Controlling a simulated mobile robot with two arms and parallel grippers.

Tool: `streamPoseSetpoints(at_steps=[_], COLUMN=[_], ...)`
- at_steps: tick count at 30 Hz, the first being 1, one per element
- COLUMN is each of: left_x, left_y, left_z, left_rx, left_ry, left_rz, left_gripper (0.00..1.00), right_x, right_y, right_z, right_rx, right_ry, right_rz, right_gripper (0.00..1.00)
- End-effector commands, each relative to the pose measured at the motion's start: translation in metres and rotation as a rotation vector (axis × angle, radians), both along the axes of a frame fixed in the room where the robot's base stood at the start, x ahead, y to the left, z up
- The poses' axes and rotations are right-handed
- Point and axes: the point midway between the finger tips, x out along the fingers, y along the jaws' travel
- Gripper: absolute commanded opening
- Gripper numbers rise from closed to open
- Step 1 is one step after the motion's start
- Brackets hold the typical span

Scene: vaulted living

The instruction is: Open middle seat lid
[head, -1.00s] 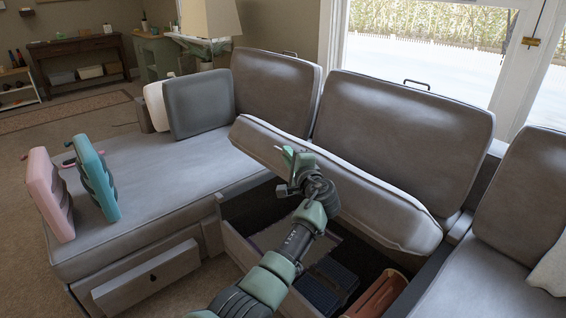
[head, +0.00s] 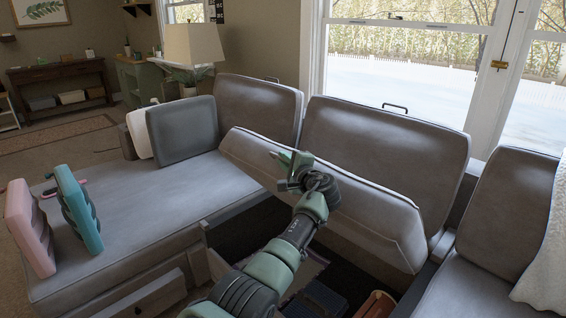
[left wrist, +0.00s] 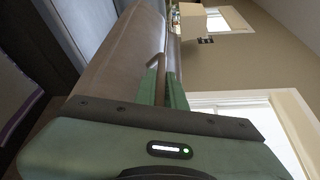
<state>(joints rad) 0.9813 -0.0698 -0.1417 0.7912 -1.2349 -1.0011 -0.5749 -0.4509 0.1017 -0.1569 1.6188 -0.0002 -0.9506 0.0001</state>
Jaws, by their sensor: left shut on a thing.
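The middle seat lid (head: 330,195) is a grey cushioned panel. It is raised and tilted up in front of the middle backrest (head: 385,145), with the dark storage space (head: 245,230) under it uncovered. My left gripper (head: 288,163) is at the lid's upper edge. In the left wrist view, its green fingers (left wrist: 163,92) are shut around a thin handle bar (left wrist: 158,68) beside the grey cushion (left wrist: 120,60). My arm hides part of the lid and the opening. My right gripper is not in view.
The open compartment holds a dark item (head: 318,298) and a brown-orange item (head: 377,305). On the left seat (head: 120,215) stand a pink piece (head: 30,228) and a teal piece (head: 78,210). A grey cushion (head: 182,132) leans behind. The right seat (head: 475,285) is down.

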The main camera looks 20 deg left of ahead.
Motion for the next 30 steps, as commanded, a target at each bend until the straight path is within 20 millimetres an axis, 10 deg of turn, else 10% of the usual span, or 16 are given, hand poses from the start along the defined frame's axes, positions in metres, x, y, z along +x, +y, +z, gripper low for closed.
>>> streamPoseSetpoints(at_steps=[7,9,30], left_x=[0.0,0.0,-0.035], left_y=[-0.001,-0.001,-0.039], left_z=[0.001,0.001,0.006], left_rx=[0.0,0.0,-0.002], left_ry=[-0.002,-0.002,-0.003], left_rz=[-0.002,-0.002,-0.004], left_gripper=[0.0,0.2,0.2], right_x=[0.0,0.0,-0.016], right_y=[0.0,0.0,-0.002], right_z=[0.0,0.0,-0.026], right_rx=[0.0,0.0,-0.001], right_ry=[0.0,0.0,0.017], right_rz=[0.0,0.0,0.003], right_gripper=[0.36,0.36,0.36])
